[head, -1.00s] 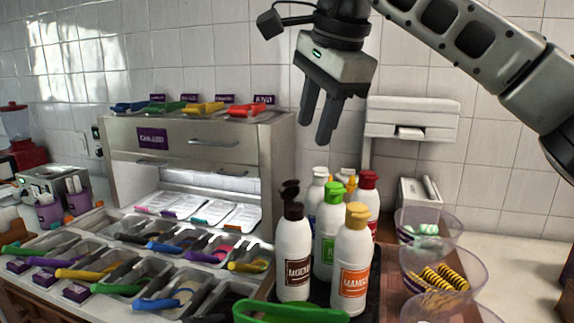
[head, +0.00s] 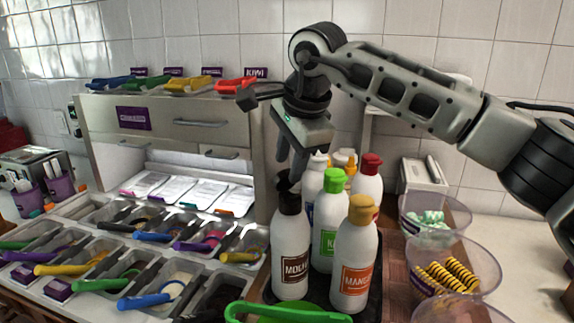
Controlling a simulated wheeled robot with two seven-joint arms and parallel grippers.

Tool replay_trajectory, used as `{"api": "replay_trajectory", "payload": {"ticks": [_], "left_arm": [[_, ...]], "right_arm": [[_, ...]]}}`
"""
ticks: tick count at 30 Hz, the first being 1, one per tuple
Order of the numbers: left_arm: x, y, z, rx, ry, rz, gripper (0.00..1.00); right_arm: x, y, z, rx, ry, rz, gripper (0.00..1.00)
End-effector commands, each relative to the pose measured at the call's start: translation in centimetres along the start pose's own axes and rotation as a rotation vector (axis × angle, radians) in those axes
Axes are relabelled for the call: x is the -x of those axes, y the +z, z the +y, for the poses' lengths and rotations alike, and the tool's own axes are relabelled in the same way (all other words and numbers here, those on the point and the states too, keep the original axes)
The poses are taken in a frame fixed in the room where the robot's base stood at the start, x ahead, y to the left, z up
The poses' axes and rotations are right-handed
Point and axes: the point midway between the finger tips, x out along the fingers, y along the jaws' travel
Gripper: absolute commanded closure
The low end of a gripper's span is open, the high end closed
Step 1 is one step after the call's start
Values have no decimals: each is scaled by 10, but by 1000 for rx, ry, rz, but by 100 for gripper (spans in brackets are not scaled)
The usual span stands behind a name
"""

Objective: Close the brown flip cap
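The mocha bottle (head: 291,250) is white with a brown label and stands upright at the front left of the bottle group. Its brown flip cap (head: 288,203) is on top, with the lid (head: 285,182) raised. My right gripper (head: 291,168) points down just above and behind this cap, its two fingers a little apart with nothing seen between them. The fingertips are close to the lid and partly overlap it in view, so I cannot tell whether they touch. My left gripper is not in view.
A mango bottle (head: 355,265) and a green-capped bottle (head: 327,225) stand close on the right, with more bottles behind. A green handle (head: 285,312) lies in front. Topping bins (head: 130,275) fill the left. Clear bowls (head: 455,270) stand at the right.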

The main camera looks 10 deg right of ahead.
Motion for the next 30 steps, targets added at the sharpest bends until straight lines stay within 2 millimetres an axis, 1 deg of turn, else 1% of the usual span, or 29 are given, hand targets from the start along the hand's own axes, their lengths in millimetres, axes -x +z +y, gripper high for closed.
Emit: {"api": "replay_trajectory", "payload": {"ticks": [1,3,6,10,17,18,21,26,30], "left_arm": [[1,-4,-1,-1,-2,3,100],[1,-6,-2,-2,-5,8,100],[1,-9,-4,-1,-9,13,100],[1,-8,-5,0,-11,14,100],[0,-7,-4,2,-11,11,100],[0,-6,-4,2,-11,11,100],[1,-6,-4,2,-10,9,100],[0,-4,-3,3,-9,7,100],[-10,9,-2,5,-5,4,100]], "right_arm": [[-7,0,0,0,3,-1,63],[-16,0,0,0,3,-1,63],[-24,0,0,0,0,-1,63],[-28,0,0,0,1,-1,63],[-29,0,0,0,0,0,63],[-29,0,0,0,0,0,74],[-28,0,0,0,0,0,100],[-29,0,0,0,-2,0,100],[-34,-1,4,1,-39,0,100]]}}
